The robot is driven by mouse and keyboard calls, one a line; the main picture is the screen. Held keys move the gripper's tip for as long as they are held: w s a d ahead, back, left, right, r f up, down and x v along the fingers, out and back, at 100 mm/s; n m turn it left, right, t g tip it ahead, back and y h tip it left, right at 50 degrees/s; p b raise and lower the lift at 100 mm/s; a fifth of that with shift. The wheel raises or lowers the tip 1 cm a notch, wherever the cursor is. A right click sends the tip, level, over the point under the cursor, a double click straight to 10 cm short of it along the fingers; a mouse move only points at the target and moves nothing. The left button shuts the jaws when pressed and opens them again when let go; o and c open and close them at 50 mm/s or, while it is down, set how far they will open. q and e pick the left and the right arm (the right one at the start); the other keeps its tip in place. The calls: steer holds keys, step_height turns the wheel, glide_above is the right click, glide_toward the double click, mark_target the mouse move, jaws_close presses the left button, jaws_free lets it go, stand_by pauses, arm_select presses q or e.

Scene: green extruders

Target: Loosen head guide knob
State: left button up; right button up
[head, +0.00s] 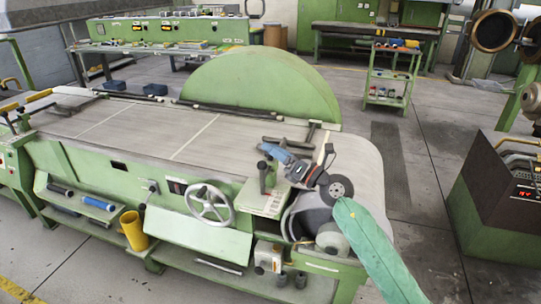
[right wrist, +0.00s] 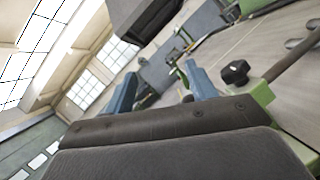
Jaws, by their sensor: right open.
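A black lobed knob (right wrist: 236,73) sits on a green bracket in the right wrist view. It lies to the right of the right-hand blue finger, outside the jaws. My right gripper (head: 280,158) is over the near right part of the green machine in the head view, above the green guide bracket (head: 268,198). In the right wrist view its two blue fingers (right wrist: 160,82) are spread apart with nothing between them. The knob is hard to pick out in the head view, where my gripper and dark parts crowd together. My left gripper is not in view.
A metal rod (right wrist: 292,54) runs up from beside the knob. The machine's flat bed (head: 150,125) is mostly clear. A spoked handwheel (head: 209,203) is on its front, and a large green half-disc guard (head: 265,90) stands behind. A dark cabinet (head: 500,205) stands at right.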

steer(key=w+d+f+n+h, duration=0.4)
steer(key=f+n+h, duration=0.1)
steer(key=f, duration=0.1)
steer(key=shift+t, duration=0.3)
steer(key=p+x, duration=0.2)
steer(key=x, duration=0.4)
steer(key=shift+w+a+f+p, duration=0.1)
steer(key=shift+w+a+p, duration=0.05)
steer(key=shift+a+p, duration=0.15)
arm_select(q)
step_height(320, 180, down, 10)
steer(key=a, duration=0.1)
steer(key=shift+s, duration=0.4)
arm_select(e)
steer(key=shift+w+a+f, duration=0.1)
steer(key=shift+w+a, duration=0.2)
steer(key=shift+a, duration=0.05)
steer(key=c, duration=1)
steer(key=n+g+y+b, duration=0.1)
steer(key=b, duration=0.3)
steer(key=shift+n+g+y, duration=0.3)
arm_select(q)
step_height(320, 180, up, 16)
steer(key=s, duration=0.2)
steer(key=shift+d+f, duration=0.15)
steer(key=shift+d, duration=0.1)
